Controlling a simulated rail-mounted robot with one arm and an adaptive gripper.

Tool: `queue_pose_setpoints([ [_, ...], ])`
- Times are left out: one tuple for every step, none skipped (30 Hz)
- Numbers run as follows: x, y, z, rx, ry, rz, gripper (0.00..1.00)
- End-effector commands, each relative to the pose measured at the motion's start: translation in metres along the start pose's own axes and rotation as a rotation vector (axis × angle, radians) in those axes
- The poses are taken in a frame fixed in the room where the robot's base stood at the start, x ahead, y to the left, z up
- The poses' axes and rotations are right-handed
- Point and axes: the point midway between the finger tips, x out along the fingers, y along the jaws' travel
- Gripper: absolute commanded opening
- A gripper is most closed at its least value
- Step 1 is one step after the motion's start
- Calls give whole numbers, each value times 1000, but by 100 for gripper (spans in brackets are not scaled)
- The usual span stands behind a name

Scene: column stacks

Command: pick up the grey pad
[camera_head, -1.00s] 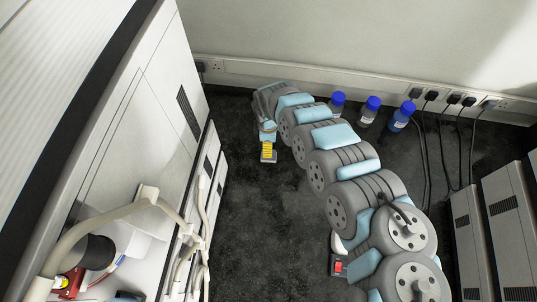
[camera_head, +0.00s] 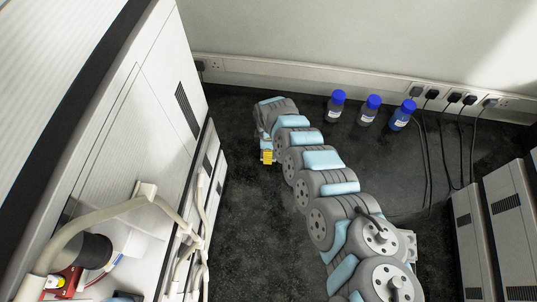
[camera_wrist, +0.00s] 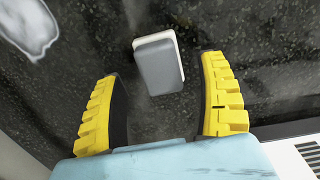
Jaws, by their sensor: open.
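The grey pad (camera_wrist: 160,64) lies on the dark speckled worktop in the wrist view. It is a small block with rounded corners, a grey top and a pale edge. My gripper (camera_wrist: 161,78) is open, with one yellow finger to the left and one to the right of the pad's line. The pad shows ahead of the palm, near the fingertips, and neither finger visibly touches it. In the head view, my gripper (camera_head: 267,156) is low over the worktop by the far left, and it hides most or all of the pad.
Blue-capped bottles (camera_head: 369,111) stand near the back wall, right of my gripper. A large white instrument (camera_head: 150,110) borders the left side, and grey units (camera_head: 497,215) stand at the right. Black cables (camera_head: 443,150) hang from wall sockets. Dark worktop is clear around the gripper.

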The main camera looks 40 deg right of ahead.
Motion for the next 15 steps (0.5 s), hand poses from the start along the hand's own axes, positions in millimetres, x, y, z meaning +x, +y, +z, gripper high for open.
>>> queue_pose_setpoints([
  [7, 0, -2, 0, 3, 1, 74],
  [10, 0, -2, -1, 3, 2, 74],
  [13, 0, -3, -1, 4, 1, 74],
  [16, 0, -2, 0, 3, 1, 74],
  [18, -1, -2, 1, 3, -1, 74],
  [20, -1, -1, 1, 2, -1, 74],
  [20, -1, -1, 1, 1, -1, 74],
  [21, -1, 0, 0, 1, -2, 74],
  [21, -1, 0, 0, 0, -2, 74],
  [22, -1, 0, 0, 0, -1, 74],
  [21, -1, 0, -1, 0, -1, 74],
  [21, -1, 0, -1, 0, -1, 74],
  [21, -1, 0, -1, 0, -1, 74],
  [21, -1, 0, -1, 0, -1, 74],
  [21, -1, 0, -1, 0, -1, 74],
])
